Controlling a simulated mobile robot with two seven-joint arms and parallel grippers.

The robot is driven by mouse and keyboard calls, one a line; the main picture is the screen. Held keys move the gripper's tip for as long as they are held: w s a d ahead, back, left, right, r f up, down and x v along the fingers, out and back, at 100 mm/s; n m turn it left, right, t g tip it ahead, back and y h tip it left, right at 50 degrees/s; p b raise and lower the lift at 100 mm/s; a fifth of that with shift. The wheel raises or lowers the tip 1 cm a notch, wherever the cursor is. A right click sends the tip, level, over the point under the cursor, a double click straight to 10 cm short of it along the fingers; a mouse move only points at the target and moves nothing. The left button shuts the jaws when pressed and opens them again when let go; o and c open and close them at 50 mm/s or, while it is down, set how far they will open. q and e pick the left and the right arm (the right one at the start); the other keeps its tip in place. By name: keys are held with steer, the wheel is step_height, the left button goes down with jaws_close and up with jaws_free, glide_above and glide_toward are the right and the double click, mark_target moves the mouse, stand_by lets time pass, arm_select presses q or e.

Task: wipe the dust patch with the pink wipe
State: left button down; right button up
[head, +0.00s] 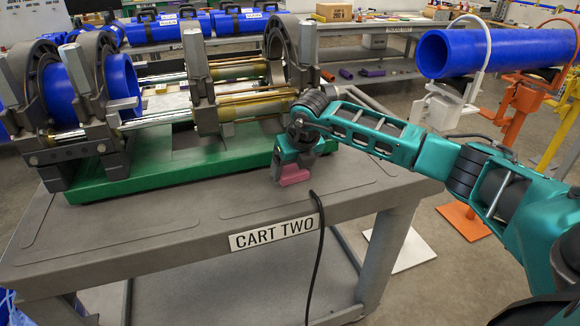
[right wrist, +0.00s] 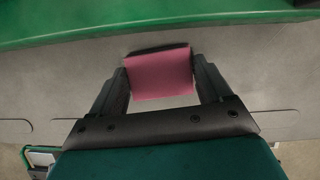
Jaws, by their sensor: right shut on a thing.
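The pink wipe (head: 294,176) is held between the fingers of my right gripper (head: 292,168), low over the grey top of cart two (head: 340,200). In the right wrist view the wipe (right wrist: 160,75) spans the gap between both fingertips of the gripper (right wrist: 160,80). I cannot tell whether the wipe touches the cart top. A dark band shows along the far edge of the wipe; I cannot tell whether it is dust or shadow. No dust patch stands out clearly in either view. My left gripper is not in view.
The fusion machine's green base (head: 150,180) lies just beyond the wipe. Its clamps hold a blue pipe (head: 122,82). A black cable (head: 316,250) hangs over the front edge. The cart top's right part is clear. Another blue pipe (head: 480,52) rests on stands at right.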

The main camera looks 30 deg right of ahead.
steer(key=shift+s+f, duration=0.1)
steer(key=shift+r+p, duration=2.05)
steer(key=shift+r, duration=1)
step_height(320, 180, up, 3)
steer(key=shift+p, duration=0.95)
steer(key=shift+f, duration=0.1)
